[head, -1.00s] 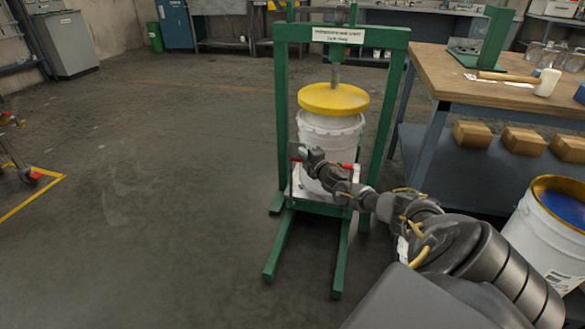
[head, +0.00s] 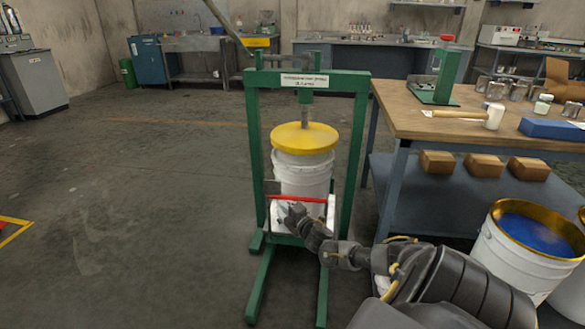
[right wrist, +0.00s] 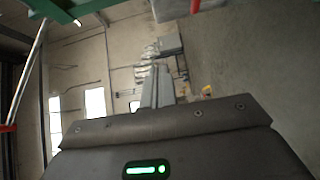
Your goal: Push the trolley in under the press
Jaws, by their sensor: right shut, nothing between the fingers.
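The press (head: 359,150) is a green frame with a label on its crossbeam and a round yellow plate (head: 304,138) on a ram. The trolley's red handle bar (head: 310,199) crosses between the press uprights, in front of a white bucket (head: 302,178). The bucket stands upright directly below the yellow plate, inside the frame. My right gripper (head: 287,213) is shut and empty, near the left part of the handle and just below it in the picture. Whether it touches is unclear. The right wrist view shows its fingers (right wrist: 157,88) together. My left gripper is out of view.
A workbench (head: 420,108) with a mallet and cans stands to the right, boxes on its lower shelf. An open bucket of blue paint (head: 530,245) stands at front right, near my right arm. The press's green legs (head: 260,287) reach forward.

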